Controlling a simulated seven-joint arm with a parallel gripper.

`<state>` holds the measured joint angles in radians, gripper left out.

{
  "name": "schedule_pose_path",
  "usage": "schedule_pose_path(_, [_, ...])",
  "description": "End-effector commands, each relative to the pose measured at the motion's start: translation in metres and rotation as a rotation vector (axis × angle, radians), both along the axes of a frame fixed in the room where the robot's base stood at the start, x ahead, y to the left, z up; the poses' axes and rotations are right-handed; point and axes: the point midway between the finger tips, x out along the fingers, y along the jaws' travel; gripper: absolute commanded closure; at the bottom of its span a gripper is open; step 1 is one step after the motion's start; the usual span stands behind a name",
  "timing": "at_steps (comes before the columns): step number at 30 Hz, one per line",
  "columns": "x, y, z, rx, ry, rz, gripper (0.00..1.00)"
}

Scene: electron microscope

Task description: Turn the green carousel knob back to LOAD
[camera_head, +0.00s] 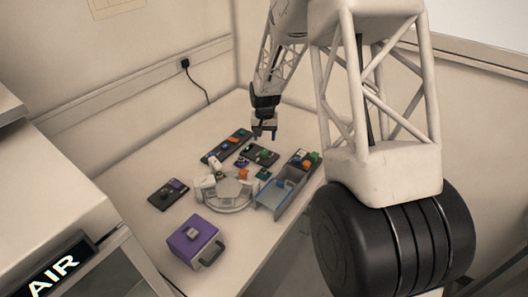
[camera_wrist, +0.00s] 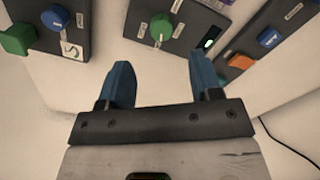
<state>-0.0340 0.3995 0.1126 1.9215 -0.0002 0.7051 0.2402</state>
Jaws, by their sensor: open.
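A green knob (camera_wrist: 161,27) with a pale pointer line sits on a dark panel (camera_wrist: 185,28) at the top middle of the wrist view. Small labels beside it are too blurred to read. A small light (camera_wrist: 208,44) on this panel glows green. In the head view a green knob (camera_head: 263,154) shows on the middle dark panel. My gripper (camera_wrist: 162,68) is open and empty, its blue fingertips apart. In the wrist view the knob lies beyond the gap between them, not touched. In the head view my gripper (camera_head: 264,134) hangs above the back of the table, over the panels.
A second panel with a larger green knob (camera_wrist: 17,38) and a blue knob (camera_wrist: 55,17) stands at left. A panel with an orange knob (camera_wrist: 241,62) stands at right. A round pale carousel (camera_head: 232,190), a grey-blue tray (camera_head: 268,198) and a purple case (camera_head: 193,241) stand nearer the front.

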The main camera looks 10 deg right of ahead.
Motion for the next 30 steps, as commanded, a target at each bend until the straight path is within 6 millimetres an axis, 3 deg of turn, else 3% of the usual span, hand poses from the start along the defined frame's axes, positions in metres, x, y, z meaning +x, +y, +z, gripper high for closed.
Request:
schedule_pose_path(20, [0.005,0.001,-0.012,0.0,0.003,-0.003,0.42])
schedule_pose_path(30, [0.005,0.001,-0.041,0.0,0.004,-0.003,0.42])
